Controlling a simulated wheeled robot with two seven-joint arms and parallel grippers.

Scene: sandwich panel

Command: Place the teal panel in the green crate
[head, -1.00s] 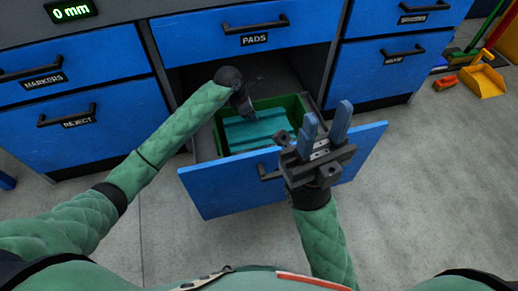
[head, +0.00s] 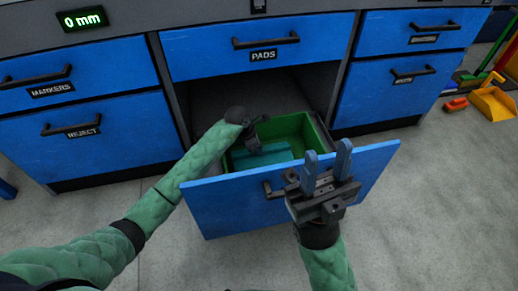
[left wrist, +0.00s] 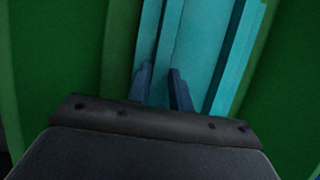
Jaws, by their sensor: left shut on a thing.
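The green crate (head: 290,126) sits in the pulled-out lower drawer in the head view; its green walls (left wrist: 60,60) fill both sides of the left wrist view. The teal panel (head: 272,155) is inside the crate's outline, low at the near left part. My left gripper (head: 258,145) reaches down over the crate and is shut on the teal panel, which shows between and beyond its fingers in the left wrist view (left wrist: 205,45). Whether the panel touches the crate floor is hidden. My right gripper (head: 328,150) is open and empty, fingers up, in front of the drawer.
The drawer's blue front (head: 235,208) stands between me and the crate. A closed drawer labelled PADS (head: 263,55) is above. MARKERS and REJECT drawers are at left. A yellow dustpan (head: 494,103) lies on the floor at right. A display (head: 83,19) reads 0 mm.

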